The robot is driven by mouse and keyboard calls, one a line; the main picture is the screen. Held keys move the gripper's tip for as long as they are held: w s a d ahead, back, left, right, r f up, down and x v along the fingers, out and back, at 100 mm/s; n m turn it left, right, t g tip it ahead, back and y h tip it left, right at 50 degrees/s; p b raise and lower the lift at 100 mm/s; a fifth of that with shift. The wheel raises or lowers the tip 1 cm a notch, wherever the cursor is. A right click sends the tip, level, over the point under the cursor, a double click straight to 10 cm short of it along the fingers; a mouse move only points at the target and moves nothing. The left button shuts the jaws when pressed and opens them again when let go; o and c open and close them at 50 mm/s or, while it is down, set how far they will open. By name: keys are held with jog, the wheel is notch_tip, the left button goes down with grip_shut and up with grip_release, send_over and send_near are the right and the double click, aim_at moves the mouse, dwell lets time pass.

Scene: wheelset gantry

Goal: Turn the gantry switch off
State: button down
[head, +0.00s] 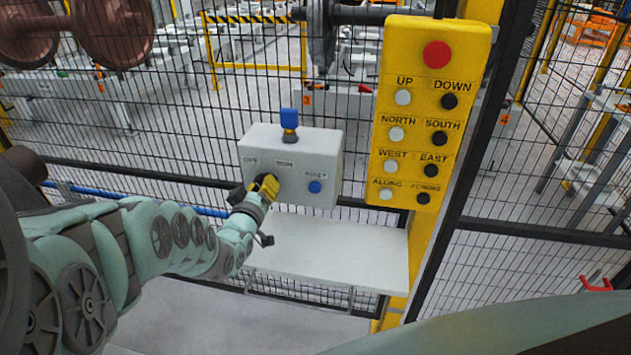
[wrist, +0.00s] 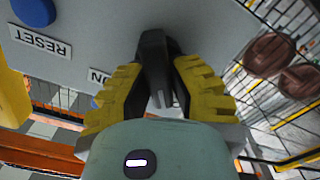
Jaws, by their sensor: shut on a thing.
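The grey control box (head: 310,150) hangs on the mesh fence, with OFF and ON labels along the upper part of its front. My gripper (head: 264,187) is at the box's lower left, below these labels. In the wrist view my gripper's yellow ridged fingers (wrist: 155,85) are closed on both sides of the black switch knob (wrist: 157,60). The knob bears a small pale mark near its end. The fingers hide most of the knob in the head view, and I cannot tell which label it points to.
A blue RESET button (head: 315,187) is right of the switch, and a blue lamp (head: 289,119) tops the box. A yellow button panel (head: 432,115) with a red button stands to the right. A white shelf (head: 330,250) lies below. Mesh fence is behind.

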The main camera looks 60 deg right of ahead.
jog(key=shift+f+n+b, duration=0.2)
jog(key=shift+n+b, duration=0.3)
jog(key=shift+n, duration=0.5)
jog(key=c, duration=0.9)
grip_release()
jog(key=shift+r, duration=0.15)
jog(key=shift+o, duration=0.2)
jog(key=shift+a, duration=0.1)
jog(key=v, duration=0.7)
jog(key=shift+a, duration=0.15)
